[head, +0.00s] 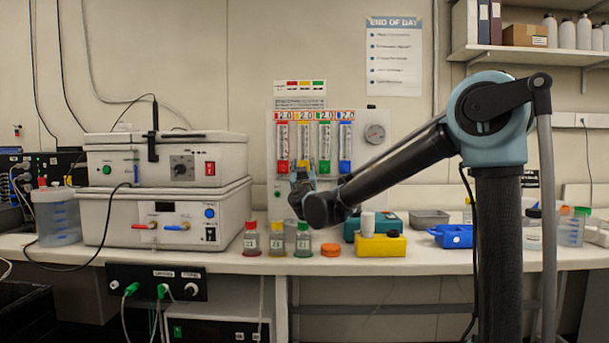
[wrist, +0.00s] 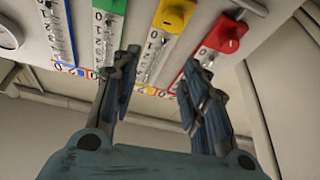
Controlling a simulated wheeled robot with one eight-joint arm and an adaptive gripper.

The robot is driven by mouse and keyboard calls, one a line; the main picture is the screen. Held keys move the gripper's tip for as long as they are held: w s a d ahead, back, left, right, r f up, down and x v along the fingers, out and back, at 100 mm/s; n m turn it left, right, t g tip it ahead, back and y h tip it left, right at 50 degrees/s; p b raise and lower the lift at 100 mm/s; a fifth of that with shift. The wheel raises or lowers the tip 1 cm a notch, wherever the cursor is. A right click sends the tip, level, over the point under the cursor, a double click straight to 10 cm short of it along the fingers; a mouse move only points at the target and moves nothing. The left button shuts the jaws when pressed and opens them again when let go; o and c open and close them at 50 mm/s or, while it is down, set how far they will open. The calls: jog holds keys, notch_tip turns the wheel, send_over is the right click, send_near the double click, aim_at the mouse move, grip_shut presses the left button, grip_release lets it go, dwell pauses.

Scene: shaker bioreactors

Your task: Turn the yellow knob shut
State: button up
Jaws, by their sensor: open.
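The yellow knob (wrist: 172,15) sits on the yellow block of its flowmeter column, at the top of the wrist view, which shows the panel upside down. In the head view, the yellow flowmeter (head: 303,140) stands second from left, and my gripper hides its lower end. My gripper (head: 302,178) is in front of the panel; in the wrist view my gripper (wrist: 160,65) is open and empty. Its two fingers appear on either side of the yellow column, with the knob beyond their tips. I see no contact with the knob.
The red knob (wrist: 228,38) and green knob (wrist: 115,5) flank the yellow one closely. A blue flowmeter (head: 346,145) and a gauge (head: 375,133) are farther right. Bottles with red (head: 251,240), yellow and green caps stand on the bench below my gripper. Stacked white units (head: 165,220) stand left.

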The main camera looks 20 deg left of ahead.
notch_tip(320, 180, down, 6)
jog(key=r, duration=0.1)
jog(key=x, duration=0.7)
jog(key=shift+w, duration=0.25)
grip_shut()
